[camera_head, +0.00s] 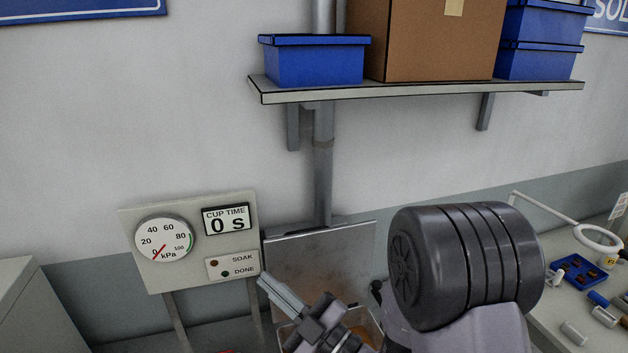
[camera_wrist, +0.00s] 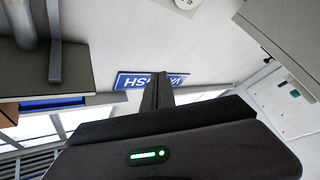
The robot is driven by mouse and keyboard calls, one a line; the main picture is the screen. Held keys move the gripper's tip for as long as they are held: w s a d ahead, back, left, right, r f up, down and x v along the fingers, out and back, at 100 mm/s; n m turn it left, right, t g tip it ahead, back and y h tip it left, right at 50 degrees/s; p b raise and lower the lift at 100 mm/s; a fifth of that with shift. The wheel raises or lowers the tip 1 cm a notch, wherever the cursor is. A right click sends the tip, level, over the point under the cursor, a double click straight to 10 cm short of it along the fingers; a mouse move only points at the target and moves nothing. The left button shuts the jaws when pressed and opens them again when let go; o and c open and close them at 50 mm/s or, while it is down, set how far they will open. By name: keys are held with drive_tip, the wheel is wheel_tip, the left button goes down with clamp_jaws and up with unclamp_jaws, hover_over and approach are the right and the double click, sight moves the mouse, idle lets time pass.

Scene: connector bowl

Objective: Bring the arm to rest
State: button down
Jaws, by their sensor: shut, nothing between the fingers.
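My gripper (camera_head: 281,295) shows in the head view at the lower middle, below and right of the gauge panel. Its fingers are together and point up and to the left, with nothing between them. In the wrist view the closed fingers (camera_wrist: 158,90) point toward a blue wall sign (camera_wrist: 150,80). My dark wrist and arm links fill the lower right middle of the head view and hide part of the bench behind them.
A gauge panel (camera_head: 190,268) reads CUP TIME 0 s. A shelf (camera_head: 420,92) with blue bins (camera_head: 315,62) and a cardboard box (camera_head: 435,40) is above. A metal plate (camera_head: 318,265) stands behind my gripper. A blue tray (camera_head: 579,271) and small parts lie at right.

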drive_tip(key=s+a+f+n+g+b, duration=0.35)
drive_tip(key=s+n+g, duration=0.35)
drive_tip(key=s+n, duration=0.3)
drive_tip(key=s+a+f+n+g+b, duration=0.2)
drive_tip(key=s+f+n+g+b, duration=0.15)
drive_tip(key=s+n+g, duration=0.65)
drive_tip(key=s+d+f+n+t+h+b, duration=0.1)
drive_tip(key=s+d+f+n+h+b, duration=0.3)
drive_tip(key=f+n, duration=0.5)
drive_tip(key=d+f+n+t+h+b, duration=0.4)
drive_tip(key=d+f+n+h+b, duration=0.4)
drive_tip(key=n, duration=0.4)
drive_tip(key=w+d+n+t+h+b, duration=0.2)
drive_tip(key=w+d+n+t+h, duration=0.1)
drive_tip(key=d+n, duration=0.4)
drive_tip(key=w+d+t, duration=0.1)
drive_tip(key=d, duration=0.2)
drive_tip(key=shift+f+n, duration=0.4)
